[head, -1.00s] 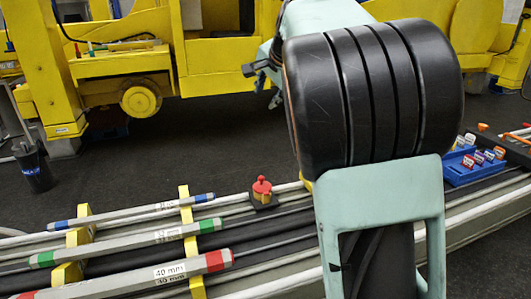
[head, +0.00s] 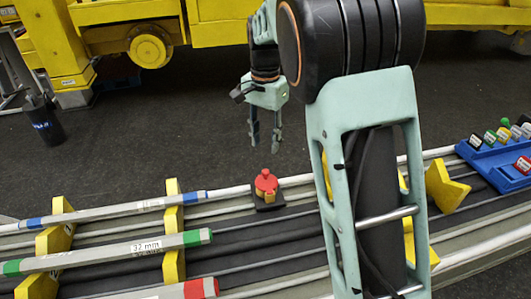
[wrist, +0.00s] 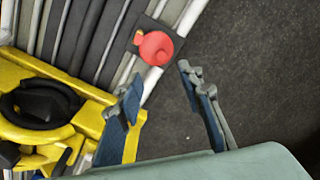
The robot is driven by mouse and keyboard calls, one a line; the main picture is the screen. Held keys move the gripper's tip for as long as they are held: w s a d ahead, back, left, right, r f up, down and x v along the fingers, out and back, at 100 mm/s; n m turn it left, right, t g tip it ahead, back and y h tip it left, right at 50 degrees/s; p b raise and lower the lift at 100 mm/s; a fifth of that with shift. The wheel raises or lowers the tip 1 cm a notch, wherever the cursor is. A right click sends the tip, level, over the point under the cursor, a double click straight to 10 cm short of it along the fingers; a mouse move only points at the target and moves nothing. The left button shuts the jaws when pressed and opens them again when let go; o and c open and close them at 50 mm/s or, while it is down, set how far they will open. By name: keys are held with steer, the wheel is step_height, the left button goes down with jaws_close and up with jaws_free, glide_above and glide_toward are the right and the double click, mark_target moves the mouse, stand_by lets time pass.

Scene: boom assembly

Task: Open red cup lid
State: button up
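The red cup (head: 265,184) with a rounded red lid stands upright on a small dark square base (head: 279,203) on the rail bench. A small yellow-orange part shows at its front. The wrist view shows the round red top (wrist: 156,47) from above, with a yellowish piece beside it. My gripper (head: 266,147) points down, with its fingers apart and empty, above and slightly behind the cup in the head view. In the wrist view my gripper's fingertips (wrist: 161,75) are spread, and the red top lies beyond them, apart from both.
Colour-banded bars, one marked 32 mm (head: 147,246), lie across yellow holders (head: 173,229) at left. A blue tray (head: 484,158) with small coloured items is at right. A dark bin (head: 44,122) stands on the floor. Yellow machinery (head: 240,33) spans the back.

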mark_target(265, 171)
step_height(265, 171, down, 11)
steer(key=shift+w+r, duration=0.15)
stand_by(0.4)
jaws_close()
stand_by(0.3)
